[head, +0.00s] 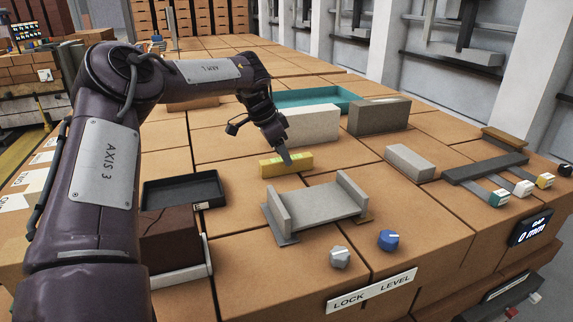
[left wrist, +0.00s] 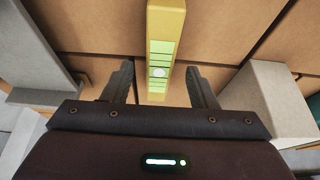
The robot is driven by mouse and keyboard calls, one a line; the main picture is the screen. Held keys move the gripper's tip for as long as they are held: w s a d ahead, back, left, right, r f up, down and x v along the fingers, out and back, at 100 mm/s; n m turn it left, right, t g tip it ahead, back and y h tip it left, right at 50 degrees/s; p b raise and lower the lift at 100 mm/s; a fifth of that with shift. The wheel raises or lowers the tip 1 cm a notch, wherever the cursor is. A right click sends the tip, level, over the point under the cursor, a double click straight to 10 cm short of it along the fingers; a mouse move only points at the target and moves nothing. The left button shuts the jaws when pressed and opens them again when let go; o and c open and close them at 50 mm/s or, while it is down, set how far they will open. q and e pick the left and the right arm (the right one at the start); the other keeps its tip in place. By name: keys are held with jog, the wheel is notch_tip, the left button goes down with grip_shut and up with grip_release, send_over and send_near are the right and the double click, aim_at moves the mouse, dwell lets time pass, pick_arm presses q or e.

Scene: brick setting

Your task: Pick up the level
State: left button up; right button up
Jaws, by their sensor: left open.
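The level is a yellow bar (head: 297,162) with pale green windows, lying on the brick work surface in the middle of the head view. My left gripper (head: 284,157) points down at it from above. In the left wrist view the level (left wrist: 166,22) runs up the picture between the two parted fingers (left wrist: 159,70), with a gap on each side. The fingers are open and hold nothing. My right gripper is in neither view.
A white block (head: 313,126) and a grey-brown block (head: 379,117) stand behind the level, with a teal tray (head: 318,97) beyond. A grey bracket-like cradle (head: 318,206) stands in front. A black tray (head: 182,190) lies left, a grey block (head: 410,162) right. Two knobs sit at the front.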

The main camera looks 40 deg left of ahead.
aim_at(303, 162)
pick_arm(q)
jog(key=shift+p+x, duration=0.35)
jog(key=shift+x, duration=1.35)
grip_shut()
